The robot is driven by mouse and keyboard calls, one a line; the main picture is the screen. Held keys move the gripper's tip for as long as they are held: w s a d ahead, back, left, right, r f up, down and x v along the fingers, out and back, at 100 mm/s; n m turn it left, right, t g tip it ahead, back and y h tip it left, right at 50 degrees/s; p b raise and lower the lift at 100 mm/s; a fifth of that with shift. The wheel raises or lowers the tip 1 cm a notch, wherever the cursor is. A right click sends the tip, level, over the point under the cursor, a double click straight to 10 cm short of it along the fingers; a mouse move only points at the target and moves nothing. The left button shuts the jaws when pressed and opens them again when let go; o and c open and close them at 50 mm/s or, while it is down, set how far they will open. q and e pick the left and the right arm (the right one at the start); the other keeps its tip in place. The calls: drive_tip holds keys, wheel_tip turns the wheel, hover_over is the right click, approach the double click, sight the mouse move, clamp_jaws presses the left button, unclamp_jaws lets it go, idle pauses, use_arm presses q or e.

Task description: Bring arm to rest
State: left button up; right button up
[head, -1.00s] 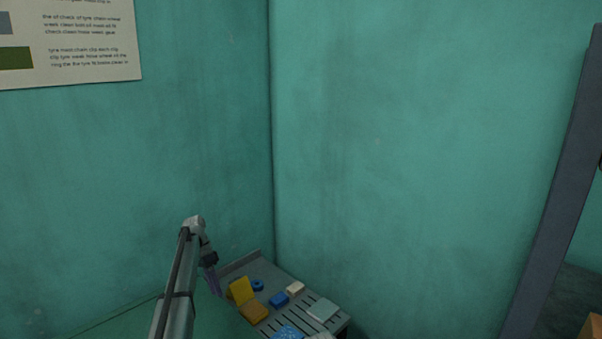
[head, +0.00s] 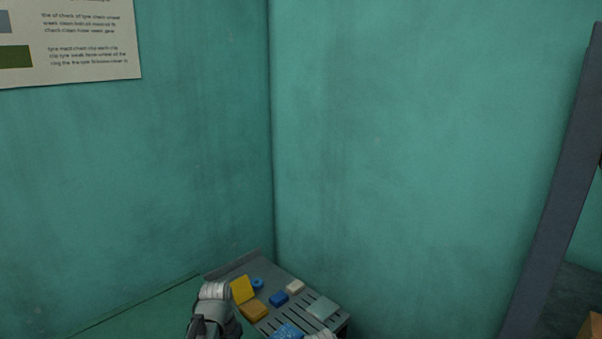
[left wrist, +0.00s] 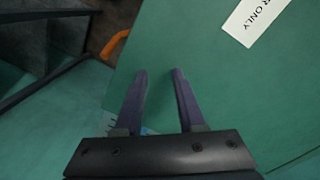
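My left arm comes up from the bottom of the head view, bent, in front of the left end of a grey slotted shelf (head: 262,267). Its fingers do not show there. In the left wrist view my left gripper (left wrist: 158,78) has its two dark purple fingers apart, with nothing between them but green surface beyond. My right gripper is not identifiable in the head view; a small pale part sits at the bottom edge by the shelf.
The shelf holds a yellow block (head: 242,289), an orange-brown block (head: 254,310), a blue ring (head: 257,283), a blue block (head: 279,299) and several other small items. Teal walls meet in a corner behind. A dark post (head: 553,190) stands right. An orange bar (left wrist: 115,44) shows in the wrist view.

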use_arm(q)
drive_tip(key=s+d+n+t, duration=0.1)
drive_tip(key=s+d+n, duration=0.1)
drive_tip(key=s, duration=0.8)
drive_tip(key=s+d+f+m+g+y+b, duration=0.1)
drive_tip(key=s+d+f+m+b, duration=0.1)
drive_tip(key=d, duration=0.8)
drive_tip(key=shift+s+d+f+m+y+b, duration=0.2)
drive_tip(key=shift+s+f+m+y+b, duration=0.15)
drive_tip(key=shift+s+m, duration=0.6)
